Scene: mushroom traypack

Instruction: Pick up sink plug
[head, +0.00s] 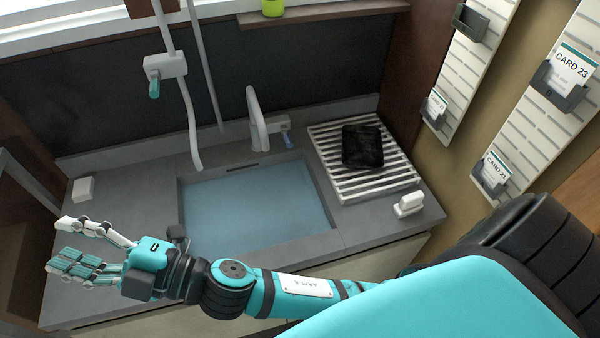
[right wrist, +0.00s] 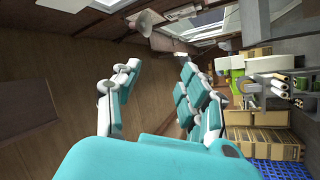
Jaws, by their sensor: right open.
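The sink (head: 255,205) is full of bluish water, and I cannot make out a sink plug in it or on the counter. My right gripper (head: 60,243) reaches in from the right, across the front of the sink, and is over the left end of the counter. Its fingers are spread and nothing is between them. In the right wrist view the open fingers (right wrist: 158,75) point toward a brown panelled wall. My left gripper is in neither view.
A tap (head: 257,118) stands behind the sink. A slatted rack (head: 330,170) with a dark cloth-like item (head: 362,146) lies to the right. White items (head: 408,204) (head: 84,189) sit at each counter end. Card holders (head: 490,180) hang on the right wall. A hose (head: 190,125) hangs down behind the sink.

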